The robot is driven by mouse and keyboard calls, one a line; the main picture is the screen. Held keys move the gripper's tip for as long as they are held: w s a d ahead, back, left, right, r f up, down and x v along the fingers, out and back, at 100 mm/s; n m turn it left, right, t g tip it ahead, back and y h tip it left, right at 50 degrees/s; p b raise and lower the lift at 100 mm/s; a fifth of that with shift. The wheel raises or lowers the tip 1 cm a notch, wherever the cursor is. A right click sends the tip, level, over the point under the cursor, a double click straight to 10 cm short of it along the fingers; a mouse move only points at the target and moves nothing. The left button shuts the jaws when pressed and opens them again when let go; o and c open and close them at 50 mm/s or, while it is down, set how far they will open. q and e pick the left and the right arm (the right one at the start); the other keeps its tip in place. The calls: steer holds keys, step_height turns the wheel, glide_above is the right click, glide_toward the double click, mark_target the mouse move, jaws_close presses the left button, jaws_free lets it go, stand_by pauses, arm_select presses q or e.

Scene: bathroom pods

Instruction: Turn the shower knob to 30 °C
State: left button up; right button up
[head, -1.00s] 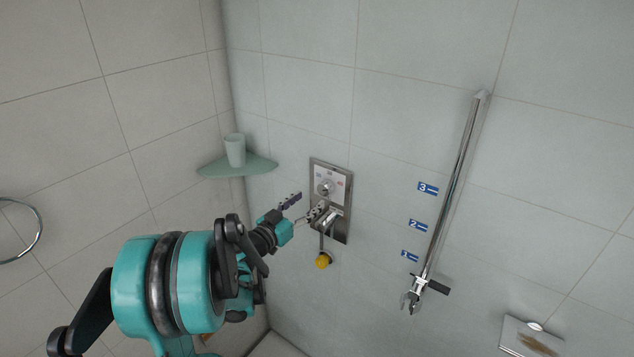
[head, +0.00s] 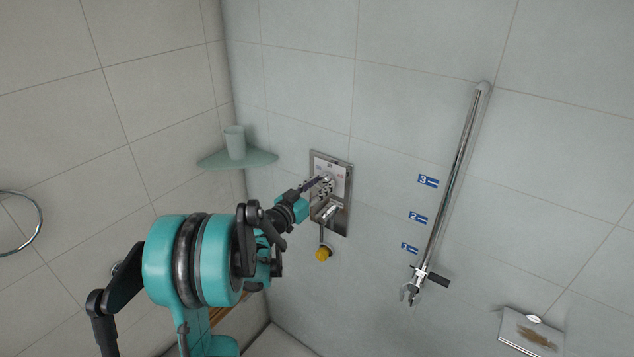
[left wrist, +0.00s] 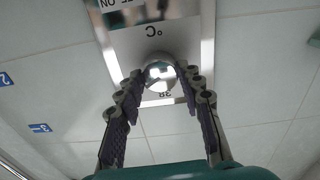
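The round chrome shower knob (head: 327,179) sits on the upper part of a metal plate (head: 343,222) on the wall. In the left wrist view the knob (left wrist: 160,72) shows upside down, with "°C" and "38" marks near it; a 30 mark cannot be read. My left gripper (head: 322,184) is at the knob. In the left wrist view its fingers (left wrist: 161,76) are apart, one on each side of the knob; whether they touch it I cannot tell. My right gripper is not in view.
A lever and a yellow ball (head: 323,254) are below the knob. A corner shelf (head: 245,162) with a cup (head: 235,141) is to the left. A chrome rail (head: 456,180) with numbered labels stands to the right. A soap dish (head: 528,331) is at lower right.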

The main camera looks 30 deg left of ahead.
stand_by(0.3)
arm_select(q)
steer(key=n+b, duration=0.1)
steer(key=n, duration=0.3)
steer(key=shift+d+f+n+b, duration=0.1)
steer(key=shift+n+b, duration=0.3)
steer(key=n+b, duration=0.1)
steer(key=n, duration=0.5)
steer(key=n+b, duration=0.1)
steer(key=n, duration=0.9)
steer(key=shift+b, duration=0.35)
steer(key=shift+w+r+n, duration=0.1)
steer(key=shift+r+n, duration=0.1)
steer(key=shift+n, duration=1.5)
